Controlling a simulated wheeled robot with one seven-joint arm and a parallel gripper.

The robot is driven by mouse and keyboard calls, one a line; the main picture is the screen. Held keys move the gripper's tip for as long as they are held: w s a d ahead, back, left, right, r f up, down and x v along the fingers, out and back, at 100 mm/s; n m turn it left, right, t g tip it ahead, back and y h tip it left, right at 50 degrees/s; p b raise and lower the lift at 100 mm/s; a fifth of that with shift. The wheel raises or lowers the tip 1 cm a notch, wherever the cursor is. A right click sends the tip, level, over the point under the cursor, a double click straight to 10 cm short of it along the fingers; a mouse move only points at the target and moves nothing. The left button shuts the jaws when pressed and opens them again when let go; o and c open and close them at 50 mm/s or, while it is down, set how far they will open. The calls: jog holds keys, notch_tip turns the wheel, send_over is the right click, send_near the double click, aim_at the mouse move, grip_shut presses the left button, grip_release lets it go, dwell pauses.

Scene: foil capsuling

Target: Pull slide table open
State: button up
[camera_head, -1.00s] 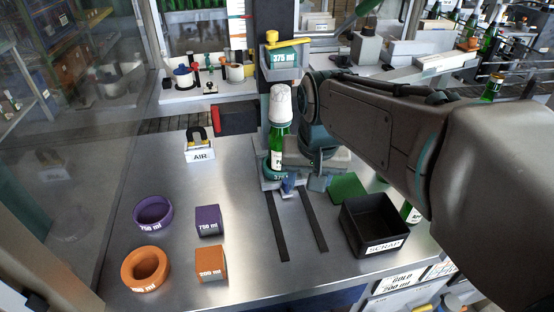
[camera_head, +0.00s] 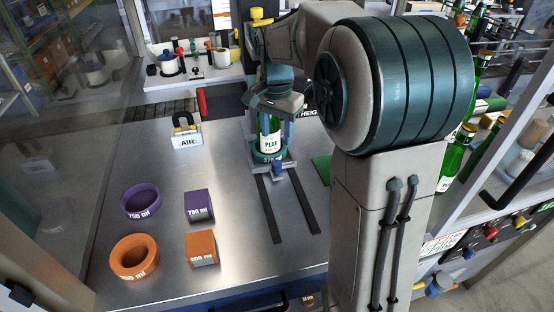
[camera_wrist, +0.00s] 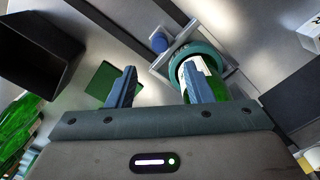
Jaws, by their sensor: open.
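The slide table (camera_head: 290,167) is a small grey plate at the back end of two dark rails, with a blue knob (camera_head: 278,170) on its front. A teal ring (camera_head: 258,156) on it holds an upright green bottle (camera_head: 269,140). My gripper (camera_head: 277,118) is open and empty, pointing down beside the bottle's upper part; it hides the bottle's top. In the wrist view, the fingers (camera_wrist: 158,78) are apart, with the right finger overlapping the bottle (camera_wrist: 208,80). The knob (camera_wrist: 159,43) appears between and beyond the fingertips, apart from them.
A dark box (camera_wrist: 28,50) and a green pad (camera_wrist: 103,83) lie beside the rails. Purple and orange rings (camera_head: 141,201) (camera_head: 134,257) and blocks (camera_head: 199,206) (camera_head: 202,248) stand left. An AIR holder (camera_head: 186,135) stands behind. The rails (camera_head: 268,210) are clear in front.

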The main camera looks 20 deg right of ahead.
aim_at(277, 163)
notch_tip(277, 163, down, 10)
jog(key=shift+f+p, duration=0.1)
jog(key=shift+p, duration=0.3)
grip_shut()
